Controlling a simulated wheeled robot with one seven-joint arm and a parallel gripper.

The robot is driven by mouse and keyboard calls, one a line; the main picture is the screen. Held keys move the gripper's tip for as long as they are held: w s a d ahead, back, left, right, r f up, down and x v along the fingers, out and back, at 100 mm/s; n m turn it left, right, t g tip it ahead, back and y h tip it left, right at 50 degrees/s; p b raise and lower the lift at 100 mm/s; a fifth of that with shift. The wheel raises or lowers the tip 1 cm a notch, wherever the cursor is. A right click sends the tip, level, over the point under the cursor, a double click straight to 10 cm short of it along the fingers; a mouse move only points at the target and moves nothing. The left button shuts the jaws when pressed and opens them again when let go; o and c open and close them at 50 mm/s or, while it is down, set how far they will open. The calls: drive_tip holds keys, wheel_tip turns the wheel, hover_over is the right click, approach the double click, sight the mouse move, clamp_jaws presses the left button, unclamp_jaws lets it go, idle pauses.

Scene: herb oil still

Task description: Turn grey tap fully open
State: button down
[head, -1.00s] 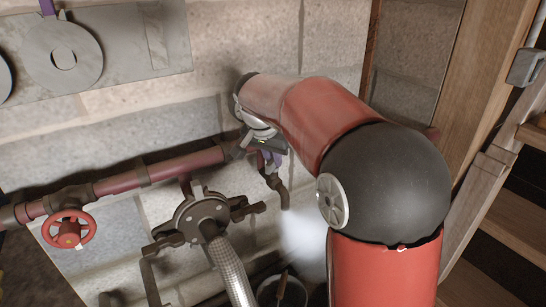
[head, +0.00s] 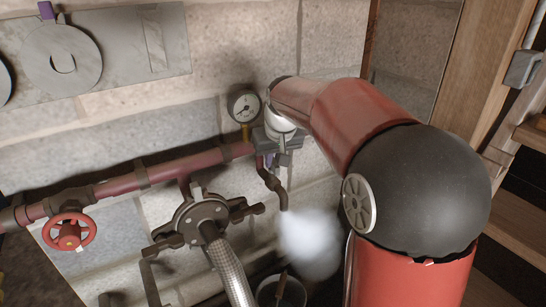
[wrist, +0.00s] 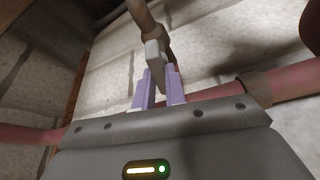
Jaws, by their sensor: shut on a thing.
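The grey tap shows in the wrist view as a flat grey lever (wrist: 155,54) on a dark pipe fitting. My gripper (wrist: 159,76) has its two purple fingers closed around the near end of this lever. In the head view my gripper (head: 271,160) is at the right end of the red pipe, just above a bent outlet spout (head: 275,187). My own wrist and gripper hide most of the tap there. A white cloud of vapour (head: 311,242) hangs below and right of the spout's mouth.
A round gauge (head: 244,106) stands just left of my wrist. The red pipe (head: 165,170) runs along the block wall to a red handwheel (head: 69,232). A dark flanged fitting with a braided hose (head: 229,270) is below. A bucket (head: 282,290) stands beneath the spout. Wooden framing is at right.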

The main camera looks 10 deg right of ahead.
drive_tip(key=shift+d+n+y, duration=0.1)
drive_tip(key=shift+n+y, duration=0.4)
drive_tip(key=shift+n, duration=1)
drive_tip(key=c, duration=1.5)
unclamp_jaws()
drive_tip(key=shift+o, duration=0.2)
drive_tip(key=shift+r, duration=0.1)
drive_tip(key=v, duration=0.7)
drive_tip(key=shift+r, duration=0.3)
drive_tip(key=shift+d, duration=0.15)
